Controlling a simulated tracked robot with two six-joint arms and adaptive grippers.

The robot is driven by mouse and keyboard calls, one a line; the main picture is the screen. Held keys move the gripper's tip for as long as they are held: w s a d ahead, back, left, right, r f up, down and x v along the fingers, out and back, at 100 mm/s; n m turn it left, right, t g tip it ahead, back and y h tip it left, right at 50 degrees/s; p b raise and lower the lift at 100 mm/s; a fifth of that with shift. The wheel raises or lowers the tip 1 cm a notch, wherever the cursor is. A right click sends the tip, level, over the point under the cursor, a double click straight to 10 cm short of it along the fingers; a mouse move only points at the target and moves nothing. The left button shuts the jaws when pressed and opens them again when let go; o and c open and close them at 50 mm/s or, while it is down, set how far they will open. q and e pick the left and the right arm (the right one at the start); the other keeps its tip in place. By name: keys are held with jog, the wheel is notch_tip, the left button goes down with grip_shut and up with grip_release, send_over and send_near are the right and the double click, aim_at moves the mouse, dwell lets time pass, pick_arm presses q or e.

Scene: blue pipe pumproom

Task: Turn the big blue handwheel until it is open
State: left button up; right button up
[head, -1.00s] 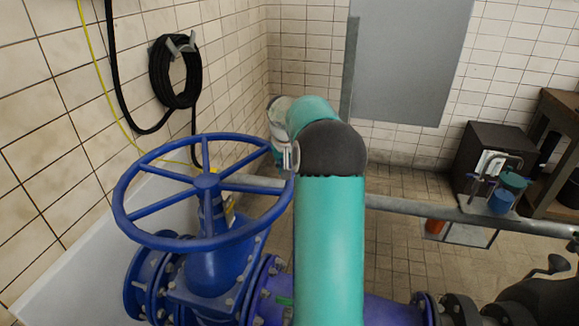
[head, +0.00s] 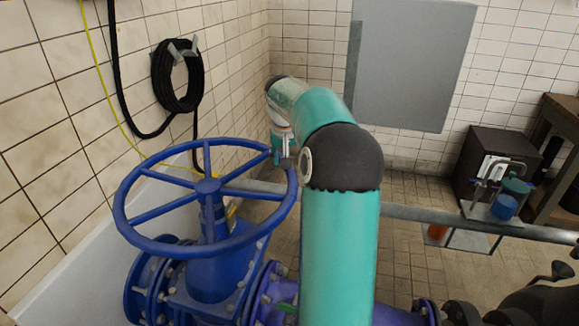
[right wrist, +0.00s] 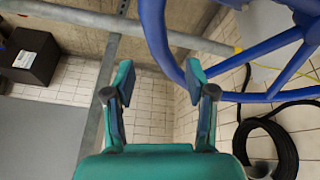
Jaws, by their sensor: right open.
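The big blue handwheel (head: 207,186) sits on top of the blue valve (head: 215,262) at left in the head view. It lies roughly level, with several spokes. Its rim also shows at upper right in the right wrist view (right wrist: 158,35). My teal right arm reaches in from below, and my right gripper (head: 284,152) is at the far right part of the rim. In the right wrist view my right gripper (right wrist: 158,70) is open and empty, with the rim passing close beside and behind its right finger. I cannot tell whether they touch. My left gripper is not in view.
A grey pipe (head: 420,215) runs across behind the valve. A black hose coil (head: 177,77) hangs on the left tiled wall, with a yellow cable beside it. A grey panel (head: 412,62) is on the back wall. A dark box (head: 490,160) stands at right.

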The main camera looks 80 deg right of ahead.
jog(key=v, duration=0.5)
dwell(0.5)
